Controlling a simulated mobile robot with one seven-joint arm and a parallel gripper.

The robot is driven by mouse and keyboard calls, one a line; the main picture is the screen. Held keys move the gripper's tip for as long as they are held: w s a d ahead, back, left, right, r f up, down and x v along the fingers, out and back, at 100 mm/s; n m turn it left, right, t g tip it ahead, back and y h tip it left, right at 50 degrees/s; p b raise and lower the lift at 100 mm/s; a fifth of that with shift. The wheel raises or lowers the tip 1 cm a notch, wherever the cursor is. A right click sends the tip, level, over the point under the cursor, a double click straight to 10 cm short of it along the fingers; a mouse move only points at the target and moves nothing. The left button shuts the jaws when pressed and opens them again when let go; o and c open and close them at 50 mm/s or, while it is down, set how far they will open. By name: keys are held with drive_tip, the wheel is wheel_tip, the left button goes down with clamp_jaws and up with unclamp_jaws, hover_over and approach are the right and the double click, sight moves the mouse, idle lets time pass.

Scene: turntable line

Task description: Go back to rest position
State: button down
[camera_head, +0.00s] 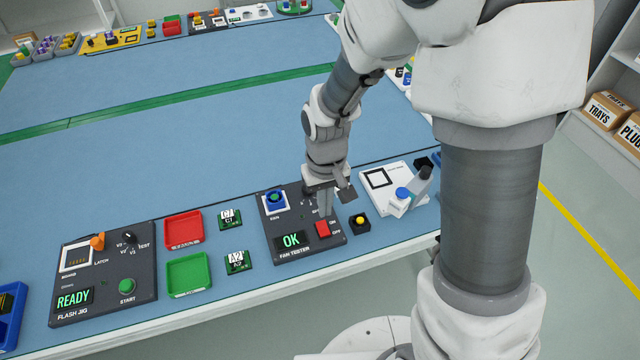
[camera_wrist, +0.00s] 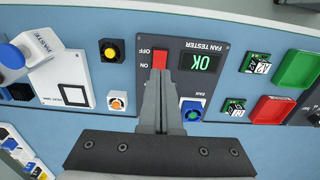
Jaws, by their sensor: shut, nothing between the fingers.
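My gripper (camera_head: 324,210) is shut and empty, low over the fan tester (camera_head: 273,226). In the wrist view its closed fingertips (camera_wrist: 158,76) are at the red rocker switch (camera_wrist: 158,60), marked ON and OFF. Whether they touch it I cannot tell. The switch also shows in the head view (camera_head: 322,229). The tester's display (camera_head: 291,240) reads OK in green. A blue fan (camera_head: 275,198) sits in the FAN place of the tester.
To the left are a red tray (camera_head: 184,244), a green tray (camera_head: 188,291), small green boards (camera_head: 237,262) and the flash jig (camera_head: 148,292) reading READY. The blue table's middle (camera_head: 180,160) is clear.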

drive_tip(key=s+d+r+m+t+p, duration=0.1)
drive_tip(key=s+d+r+t, duration=0.1)
drive_tip(key=r, duration=0.7)
drive_tip(key=s+d+r+m+t+p, duration=0.1)
drive_tip(key=s+d+r, duration=0.4)
drive_tip(key=r, duration=0.4)
drive_tip(key=s+d+r+m+t+p, duration=0.1)
drive_tip(key=s+d+r+t+p, duration=0.1)
drive_tip(key=s+r, duration=0.3)
drive_tip(key=shift+s+d+r+t, duration=0.25)
drive_tip(key=shift+d+r, duration=0.55)
drive_tip(key=shift+r, duration=1.25)
